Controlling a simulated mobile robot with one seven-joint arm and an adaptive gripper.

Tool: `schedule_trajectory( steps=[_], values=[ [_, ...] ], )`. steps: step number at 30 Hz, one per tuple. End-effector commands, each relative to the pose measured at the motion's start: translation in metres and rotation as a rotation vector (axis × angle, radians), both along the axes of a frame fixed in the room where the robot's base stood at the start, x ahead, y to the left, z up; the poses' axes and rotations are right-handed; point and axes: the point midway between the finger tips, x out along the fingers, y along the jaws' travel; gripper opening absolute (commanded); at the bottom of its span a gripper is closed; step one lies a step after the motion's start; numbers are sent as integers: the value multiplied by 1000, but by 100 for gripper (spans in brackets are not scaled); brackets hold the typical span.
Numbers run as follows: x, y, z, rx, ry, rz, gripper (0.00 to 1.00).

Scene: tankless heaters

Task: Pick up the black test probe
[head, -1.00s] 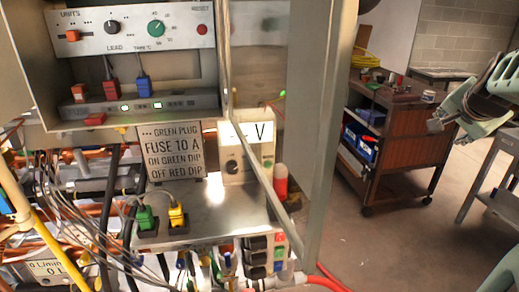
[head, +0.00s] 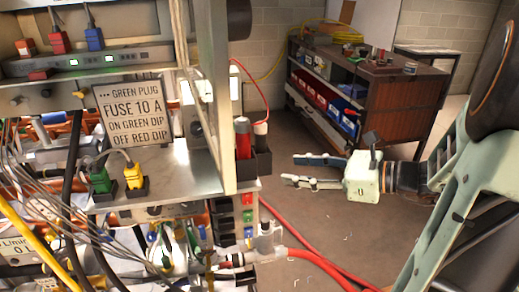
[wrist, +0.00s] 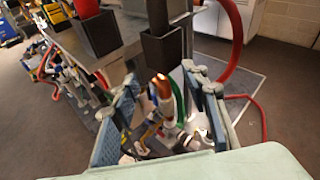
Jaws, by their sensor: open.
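The black test probe (wrist: 157,14) stands upright in a black square holder (wrist: 162,50), seen at the top of the wrist view. In the head view the probe (head: 261,142) is a dark body with a pale top, just right of a red probe (head: 243,140). Its lower part is hidden in the holder (head: 262,164). My gripper (head: 290,169) is open and empty, to the right of the holders and apart from them, with its fingers pointing left. In the wrist view its two blue-grey fingers (wrist: 163,95) are spread below the holder.
A metal shelf (head: 170,170) carries a fuse sign (head: 132,113) and green and yellow plugs. Red hoses (head: 310,256) run low beneath my gripper. A brown cart (head: 380,95) stands behind. The upright cabinet edge (head: 215,90) rises left of the probes.

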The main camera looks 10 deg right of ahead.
Motion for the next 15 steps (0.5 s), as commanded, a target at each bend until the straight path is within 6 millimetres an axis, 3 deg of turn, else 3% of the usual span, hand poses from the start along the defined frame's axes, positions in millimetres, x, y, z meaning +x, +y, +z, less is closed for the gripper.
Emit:
schedule_trajectory(
  steps=[6, 10, 15],
  values=[
    [0, 1, 30, 244, -76, -55, 42],
    [3, 4, 37, 283, -93, -62, 42],
    [21, 24, 37, 284, -93, -58, 42]
  ],
)
